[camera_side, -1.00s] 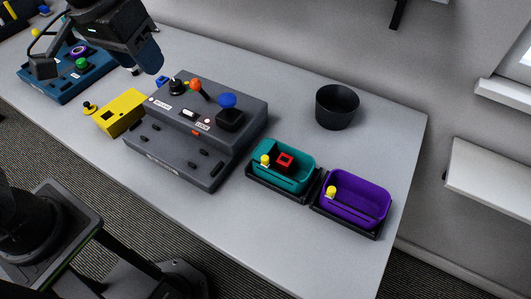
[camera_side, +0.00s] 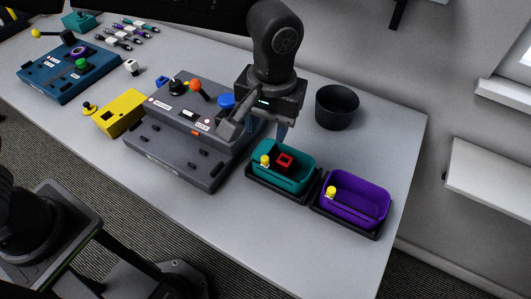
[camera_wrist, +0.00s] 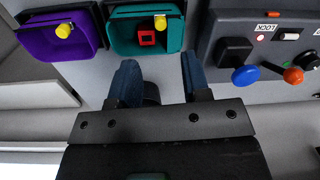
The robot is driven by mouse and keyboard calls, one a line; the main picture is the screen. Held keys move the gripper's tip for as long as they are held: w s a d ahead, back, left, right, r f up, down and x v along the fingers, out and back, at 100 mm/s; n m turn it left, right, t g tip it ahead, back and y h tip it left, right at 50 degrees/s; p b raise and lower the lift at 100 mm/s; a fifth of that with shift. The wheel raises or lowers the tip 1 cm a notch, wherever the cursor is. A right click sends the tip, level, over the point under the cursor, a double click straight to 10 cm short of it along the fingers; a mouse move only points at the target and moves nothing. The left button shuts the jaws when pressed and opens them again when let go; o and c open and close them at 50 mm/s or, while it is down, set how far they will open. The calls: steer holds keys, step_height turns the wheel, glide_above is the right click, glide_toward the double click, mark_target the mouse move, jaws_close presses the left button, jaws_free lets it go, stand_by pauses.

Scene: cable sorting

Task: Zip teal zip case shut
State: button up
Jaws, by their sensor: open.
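The teal zip case (camera_side: 293,181) sits open-topped in a black holder in the side view, right of the grey control box. A yellow pull (camera_side: 265,160) stands at its left end. A red square piece with a dark middle (camera_side: 284,160) lies inside. The wrist view shows the teal case (camera_wrist: 122,36) at top centre, with the yellow pull (camera_wrist: 160,22) at its upper right and the red piece (camera_wrist: 147,38) inside. My gripper (camera_wrist: 158,75) is open and empty, its blue fingers spread just short of the case. In the side view my gripper (camera_side: 266,131) is above and behind the case.
A purple case (camera_side: 360,205) with its own yellow pull stands right of the teal one. A black cup (camera_side: 337,107) is behind. The grey control box (camera_side: 185,145) with knobs and levers is close on the left. The table's front right is clear.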

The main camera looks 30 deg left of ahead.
mark_target(265, 158)
steer(key=f, duration=0.9)
steer(key=shift+a+f, duration=0.1)
steer(key=shift+a, duration=0.15)
jaws_close()
